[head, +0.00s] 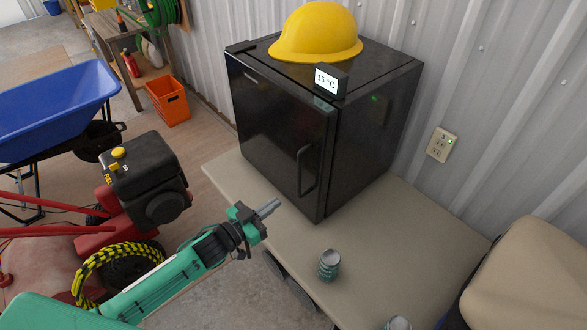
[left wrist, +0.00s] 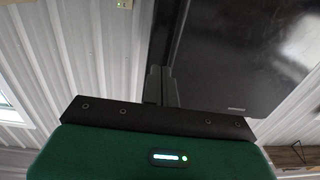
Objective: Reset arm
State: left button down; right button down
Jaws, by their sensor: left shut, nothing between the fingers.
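My left gripper (head: 268,208) is shut and empty. It is in front of the black mini fridge (head: 280,130), a little above the near edge of the table (head: 390,240). The fridge door is closed, with its handle on the right side of the door. In the left wrist view the shut fingers (left wrist: 161,86) point up past the dark fridge (left wrist: 235,50). My right gripper is not in view.
A can (head: 329,265) stands on the table, with a second can (head: 397,323) at the bottom edge. A yellow hard hat (head: 316,32) and a small temperature display (head: 331,80) sit on the fridge. A red machine, blue wheelbarrow (head: 55,105) and orange crate (head: 168,100) stand left.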

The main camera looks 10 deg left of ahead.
pick_arm(q)
jog(key=s+a+f+n+g+y, duration=0.1)
jog(key=s+a+f+y, duration=0.25)
jog(key=f, duration=0.75)
jog(key=s+a+f+n+g+y, duration=0.2)
jog(key=s+a+f, duration=0.15)
jog(key=f, duration=0.85)
jog(key=s+a+f+n+g+y, duration=0.1)
jog(key=s+a+f+y, duration=0.25)
jog(key=f, duration=0.75)
jog(key=s+f+g, duration=0.3)
jog(key=s+f, duration=0.4)
jog(key=s, duration=0.5)
jog(key=s+f+g+y+b, duration=0.1)
jog(key=s+f+g, duration=0.2)
jog(key=s+f, duration=0.4)
jog(key=s+f+g, duration=0.3)
jog(key=s+f, duration=0.4)
jog(key=s, duration=1.1)
jog(key=shift+d+f+n+g+y, duration=0.15)
jog(key=shift+d+n+g+y, duration=0.15)
jog(key=shift+d+n, duration=0.1)
